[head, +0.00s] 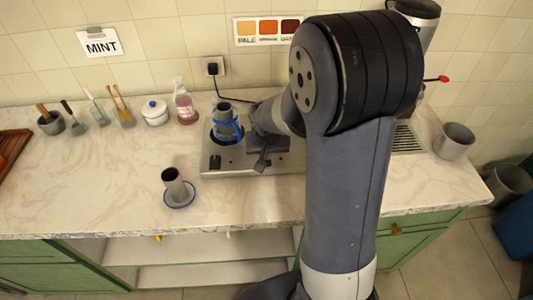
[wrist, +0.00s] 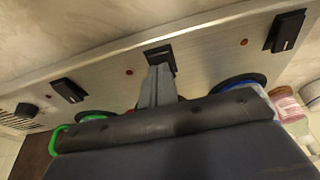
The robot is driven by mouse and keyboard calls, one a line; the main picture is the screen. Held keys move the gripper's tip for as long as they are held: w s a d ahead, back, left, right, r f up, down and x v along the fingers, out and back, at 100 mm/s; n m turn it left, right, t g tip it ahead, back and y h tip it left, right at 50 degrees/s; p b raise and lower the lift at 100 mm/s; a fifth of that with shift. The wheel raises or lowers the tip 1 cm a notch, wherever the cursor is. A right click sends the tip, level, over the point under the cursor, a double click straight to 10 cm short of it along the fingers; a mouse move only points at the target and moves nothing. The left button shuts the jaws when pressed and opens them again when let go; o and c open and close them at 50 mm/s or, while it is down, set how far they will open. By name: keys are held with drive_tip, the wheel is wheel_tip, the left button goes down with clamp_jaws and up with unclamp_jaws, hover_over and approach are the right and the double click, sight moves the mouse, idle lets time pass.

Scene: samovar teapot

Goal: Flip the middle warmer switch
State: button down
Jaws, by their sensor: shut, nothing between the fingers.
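The warmer (head: 225,155) is a metal unit on the counter, largely hidden by my arm in the head view. The wrist view shows its front panel (wrist: 215,50) with three black switches. The middle switch (wrist: 158,53) is right at the tips of my gripper (wrist: 157,75). The tips overlap its lower edge; I cannot tell whether they touch it. The outer switches are at the right (wrist: 287,30) and left (wrist: 68,90) of the wrist view. In the head view my gripper (head: 262,163) is at the warmer's front. Its fingers are shut and empty.
A blue-banded pot (head: 226,125) stands on the warmer left of my gripper. A dark cup on a blue-rimmed saucer (head: 180,203) stands in front. The counter at front left is mostly clear.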

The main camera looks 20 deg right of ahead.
drive_tip(key=d+p+v, duration=0.1)
drive_tip(key=v, duration=1.2)
drive_tip(key=shift+a+r, duration=0.3)
drive_tip(key=shift+a, duration=0.15)
drive_tip(key=w+b, duration=0.1)
drive_tip(key=b, duration=0.6)
drive_tip(key=shift+w+t, duration=0.1)
drive_tip(key=shift+t, duration=0.2)
drive_tip(key=shift+r, duration=0.2)
drive_tip(key=x, duration=1.4)
drive_tip(key=shift+s+f, duration=0.2)
drive_tip(key=shift+s, duration=0.2)
